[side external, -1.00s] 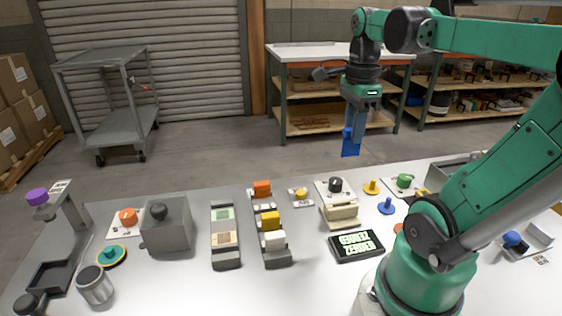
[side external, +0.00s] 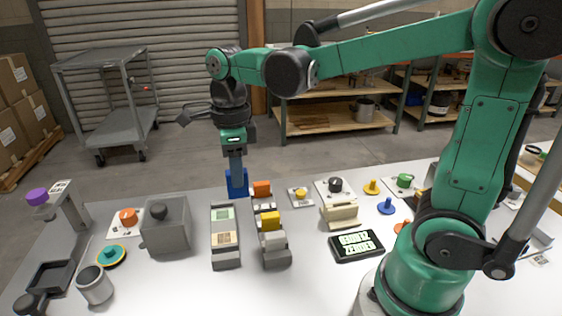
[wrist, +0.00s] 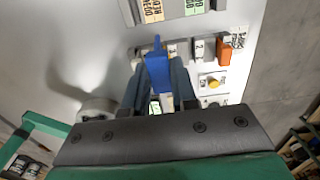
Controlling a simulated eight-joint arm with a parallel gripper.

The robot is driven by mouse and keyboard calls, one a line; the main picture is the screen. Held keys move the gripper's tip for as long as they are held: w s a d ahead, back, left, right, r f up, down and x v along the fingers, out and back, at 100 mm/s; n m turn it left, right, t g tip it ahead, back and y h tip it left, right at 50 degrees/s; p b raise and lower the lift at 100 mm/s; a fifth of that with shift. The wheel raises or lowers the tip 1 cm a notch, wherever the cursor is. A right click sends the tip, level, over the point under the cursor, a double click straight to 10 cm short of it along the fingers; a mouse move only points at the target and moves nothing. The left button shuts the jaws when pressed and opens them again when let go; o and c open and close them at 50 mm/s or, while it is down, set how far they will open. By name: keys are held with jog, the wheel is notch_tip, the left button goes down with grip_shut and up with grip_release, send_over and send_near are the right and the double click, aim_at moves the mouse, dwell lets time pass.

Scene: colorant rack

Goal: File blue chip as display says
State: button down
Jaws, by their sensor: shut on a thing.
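My gripper (side external: 236,165) is shut on the blue chip (side external: 238,184) and holds it upright, behind the far ends of two racks. In the wrist view the blue chip (wrist: 157,70) stands between the fingers (wrist: 158,88). The chip rack (side external: 275,256) holds an orange chip (side external: 262,188), a yellow chip (side external: 270,221) and a white chip (side external: 275,240). The wrist view shows the orange chip (wrist: 231,42) right of the blue one. A display (side external: 357,246) shows two lines of blocky text that I cannot read surely.
A second rack (side external: 226,257) with green and tan labels stands left of the chip rack. A grey box with a knob (side external: 166,228) stands farther left. A yellow button (side external: 300,195) and a cream device (side external: 340,212) stand to the right.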

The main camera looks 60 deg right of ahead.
jog(key=a, duration=0.1)
jog(key=a+f, duration=0.1)
jog(key=a, duration=0.1)
jog(key=a+f, duration=0.1)
jog(key=a, duration=0.1)
jog(key=shift+w+f, duration=0.15)
jog(key=shift+f, duration=2.75)
jog(key=shift+f, duration=0.5)
jog(key=shift+f, duration=0.3)
jog(key=shift+f, duration=0.2)
jog(key=shift+f, duration=0.3)
